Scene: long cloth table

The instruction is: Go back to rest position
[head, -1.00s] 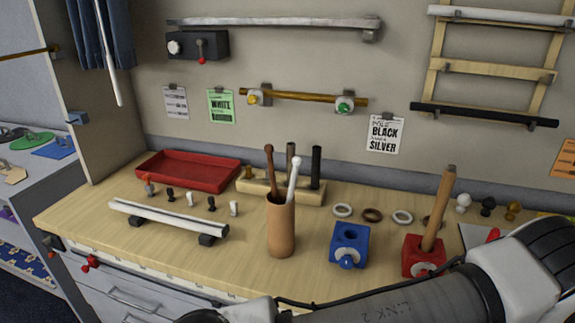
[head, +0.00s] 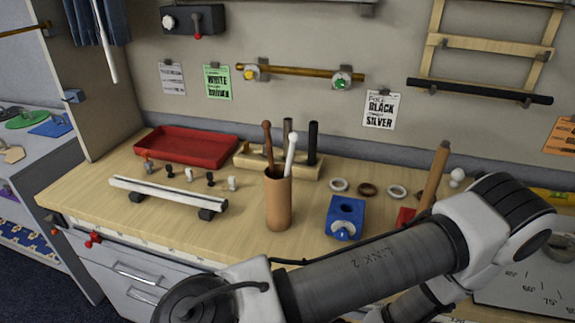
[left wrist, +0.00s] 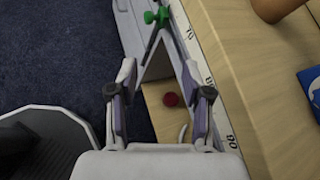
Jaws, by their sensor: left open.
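My left gripper (left wrist: 160,85) shows in the left wrist view with its two fingers spread apart and nothing between them. It is over the front edge of the wooden table, with dark blue carpet below to the left. My arm (head: 370,265) crosses the lower right of the head view, but no gripper shows there. My right gripper is not in view.
A brown cup (head: 278,205) holds two sticks. A red tray (head: 187,147) and a white bar (head: 155,196) are at left.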

